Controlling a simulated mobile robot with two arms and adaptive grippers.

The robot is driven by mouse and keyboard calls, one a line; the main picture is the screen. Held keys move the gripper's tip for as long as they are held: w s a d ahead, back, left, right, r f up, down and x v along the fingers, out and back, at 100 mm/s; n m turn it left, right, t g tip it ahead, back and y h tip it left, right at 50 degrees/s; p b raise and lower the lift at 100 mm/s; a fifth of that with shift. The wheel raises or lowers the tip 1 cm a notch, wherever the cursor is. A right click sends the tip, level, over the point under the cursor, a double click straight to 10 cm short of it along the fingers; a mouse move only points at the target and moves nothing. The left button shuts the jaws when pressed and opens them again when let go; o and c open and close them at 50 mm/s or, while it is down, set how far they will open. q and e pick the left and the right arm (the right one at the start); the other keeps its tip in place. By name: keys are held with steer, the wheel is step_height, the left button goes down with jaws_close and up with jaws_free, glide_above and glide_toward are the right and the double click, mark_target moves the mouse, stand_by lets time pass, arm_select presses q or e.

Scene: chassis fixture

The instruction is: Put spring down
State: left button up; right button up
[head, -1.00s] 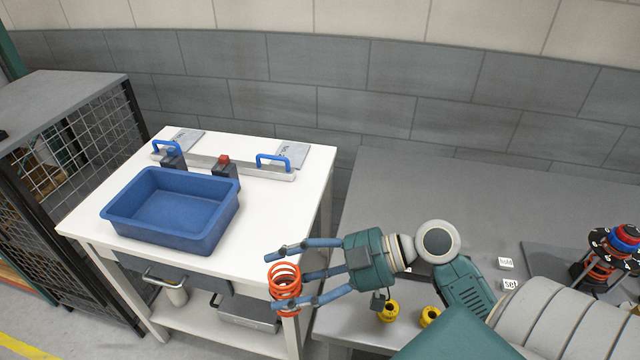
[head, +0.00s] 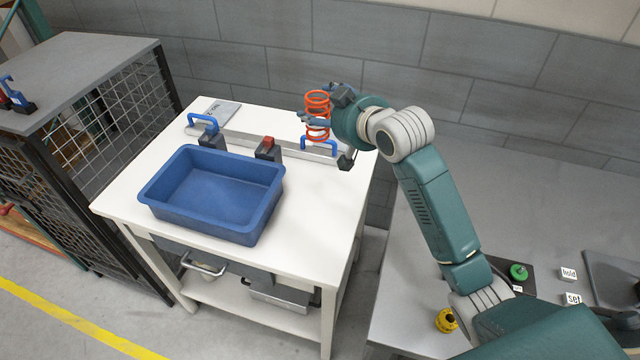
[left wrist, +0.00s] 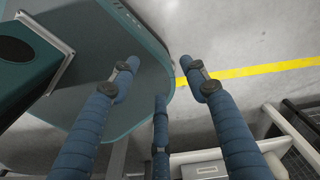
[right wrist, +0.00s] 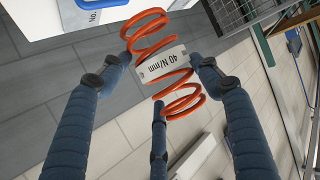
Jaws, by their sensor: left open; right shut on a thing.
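An orange coil spring (head: 317,116) is held upright by my right gripper (head: 322,112) above the back right part of the white table. In the right wrist view the spring (right wrist: 176,87) lies between the blue fingers of my right gripper (right wrist: 160,75), and its white label reads "40 N/mm". My left gripper (left wrist: 165,80) is open and empty in the left wrist view, over the floor beside my base. It does not show in the head view.
A blue bin (head: 212,195) stands on the white table (head: 310,215). Behind it is a grey bar fixture with blue handles (head: 205,124) and a red-topped block (head: 268,148). A grey bench (head: 480,180) with a yellow part (head: 446,320) is at right. The table's right front is clear.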

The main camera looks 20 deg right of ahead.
mark_target(329, 135)
step_height(329, 135, down, 6)
steer(key=shift+s+f+p, duration=0.1)
steer(key=shift+f+p, duration=0.1)
steer(key=shift+p, duration=0.2)
step_height(329, 135, down, 13)
steer(key=shift+r+p, duration=0.15)
steer(key=shift+p, duration=0.4)
steer(key=o, duration=1.6)
steer(key=shift+c, duration=0.2)
arm_select(q)
steer(key=shift+w+a+r, duration=0.2)
steer(key=shift+w+r, duration=0.9)
steer(key=shift+w, duration=0.1)
arm_select(e)
steer(key=shift+s, duration=0.1)
arm_select(q)
steer(key=shift+f+b, duration=0.6)
arm_select(e)
steer(key=v, duration=1.1)
steer(key=shift+s, duration=0.35)
